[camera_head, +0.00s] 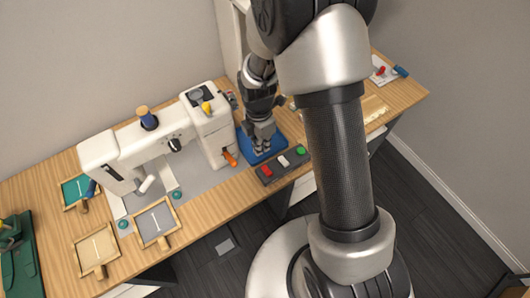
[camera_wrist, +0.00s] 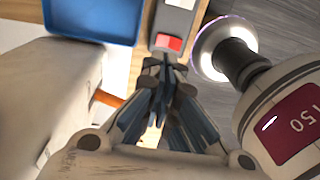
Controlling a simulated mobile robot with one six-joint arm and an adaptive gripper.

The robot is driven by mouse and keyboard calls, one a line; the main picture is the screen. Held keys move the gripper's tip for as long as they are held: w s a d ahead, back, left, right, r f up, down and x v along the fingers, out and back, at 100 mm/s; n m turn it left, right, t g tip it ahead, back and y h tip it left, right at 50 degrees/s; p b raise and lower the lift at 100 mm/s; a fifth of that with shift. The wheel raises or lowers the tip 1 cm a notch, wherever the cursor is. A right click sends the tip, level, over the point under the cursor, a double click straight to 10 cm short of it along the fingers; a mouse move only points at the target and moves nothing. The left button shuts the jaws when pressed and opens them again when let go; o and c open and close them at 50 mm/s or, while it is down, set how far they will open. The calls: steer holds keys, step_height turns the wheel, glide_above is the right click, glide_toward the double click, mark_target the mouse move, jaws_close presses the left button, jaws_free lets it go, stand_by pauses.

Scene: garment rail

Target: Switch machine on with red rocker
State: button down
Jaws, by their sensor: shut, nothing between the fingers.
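The white sewing machine (camera_head: 143,140) stands on the wooden table. A dark switch strip (camera_head: 276,173) lies at the table's front edge, right of the machine, with a red rocker (camera_head: 266,171), a white rocker and a green button. The red rocker (camera_wrist: 168,42) also shows in the wrist view, just beyond my fingertips. My gripper (camera_head: 262,151) points down near the red end of the strip, in front of a blue tray. In the wrist view my gripper (camera_wrist: 160,62) is shut and empty. I cannot tell whether the tips touch the rocker.
The blue tray (camera_head: 250,158) lies beside the machine and my gripper. An orange lever (camera_head: 230,158) sticks out at the machine's right end. Wooden frames (camera_head: 97,252) lie at the front left. The floor beyond the table's front edge is mostly clear.

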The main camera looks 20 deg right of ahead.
steer(key=r, duration=0.4)
steer(key=shift+w+p, duration=0.3)
steer(key=shift+p, duration=0.05)
steer(key=s+d+r+m+t, duration=0.1)
steer(key=s+r+m, duration=0.4)
steer(key=r, duration=0.4)
steer(key=s+d+r+m+t, duration=0.1)
steer(key=s+r+m+t, duration=0.1)
steer(key=r+m, duration=0.55)
steer(key=s+r+m+t, duration=0.1)
steer(key=s+r+m, duration=0.3)
steer(key=s, duration=0.2)
steer(key=s+d+r+m+t+b, duration=0.1)
steer(key=s+r+m, duration=0.2)
steer(key=s+m, duration=0.2)
steer(key=shift+s+d+r, duration=0.2)
steer(key=shift+s+r, duration=0.15)
steer(key=shift+s, duration=0.25)
